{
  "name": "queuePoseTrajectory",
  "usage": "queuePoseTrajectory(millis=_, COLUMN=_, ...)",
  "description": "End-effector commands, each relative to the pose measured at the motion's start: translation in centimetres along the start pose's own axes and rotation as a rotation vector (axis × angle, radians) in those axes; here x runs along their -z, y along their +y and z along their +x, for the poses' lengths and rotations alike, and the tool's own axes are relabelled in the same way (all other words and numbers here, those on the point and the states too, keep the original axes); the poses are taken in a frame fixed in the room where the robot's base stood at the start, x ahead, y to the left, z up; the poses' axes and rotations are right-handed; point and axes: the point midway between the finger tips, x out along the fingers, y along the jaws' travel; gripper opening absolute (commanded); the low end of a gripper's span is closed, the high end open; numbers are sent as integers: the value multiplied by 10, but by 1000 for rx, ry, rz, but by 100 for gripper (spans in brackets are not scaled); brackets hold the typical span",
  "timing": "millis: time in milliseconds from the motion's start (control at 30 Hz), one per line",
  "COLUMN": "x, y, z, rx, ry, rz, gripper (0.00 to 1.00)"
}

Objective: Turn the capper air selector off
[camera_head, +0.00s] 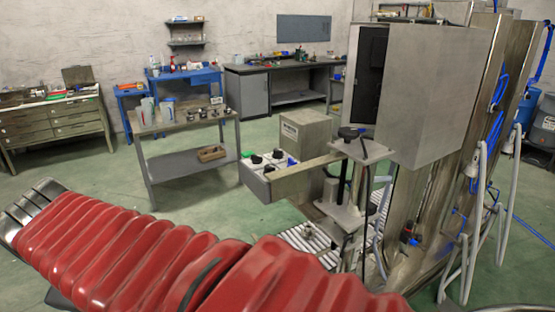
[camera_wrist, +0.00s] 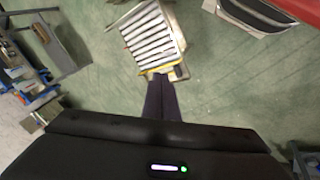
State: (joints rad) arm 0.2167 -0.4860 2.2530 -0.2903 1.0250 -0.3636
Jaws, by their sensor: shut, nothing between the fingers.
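A small control panel (camera_head: 270,180) with several black knobs and a green button stands left of the machine in the head view. One black knob (camera_head: 257,159) shows at its left and another (camera_head: 278,153) near its middle. I cannot tell which one is the capper air selector, nor its setting. My gripper (camera_wrist: 161,78) shows in the wrist view with its dark fingers together and empty. It points down over the floor near a slatted metal conveyor (camera_wrist: 152,38). No knob is clearly visible in the wrist view, and the gripper is hidden in the head view.
A tall steel machine cabinet (camera_head: 430,95) stands right of the panel, with a post and bracket (camera_head: 352,150) close by. A grey worktable (camera_head: 185,128) with cups stands behind left. Blue hoses (camera_head: 490,130) run along the right. Green floor (camera_head: 180,215) is open left of the panel.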

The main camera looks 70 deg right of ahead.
Motion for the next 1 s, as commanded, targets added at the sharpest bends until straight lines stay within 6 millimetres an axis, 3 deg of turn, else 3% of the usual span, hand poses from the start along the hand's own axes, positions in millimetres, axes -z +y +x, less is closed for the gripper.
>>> queuePoseTrajectory(millis=33, x=-2, y=21, z=4, rx=-26, ry=-42, rz=-33, gripper=0)
queuePoseTrajectory(millis=267, x=-22, y=115, z=15, rx=-114, ry=-253, rz=-223, gripper=0)
queuePoseTrajectory(millis=467, x=-53, y=196, z=22, rx=-138, ry=-460, rz=-379, gripper=0)
queuePoseTrajectory(millis=800, x=-133, y=324, z=29, rx=-54, ry=-834, rz=-613, gripper=0)
queuePoseTrajectory(millis=1000, x=-184, y=378, z=28, rx=48, ry=-1016, rz=-714, gripper=0)
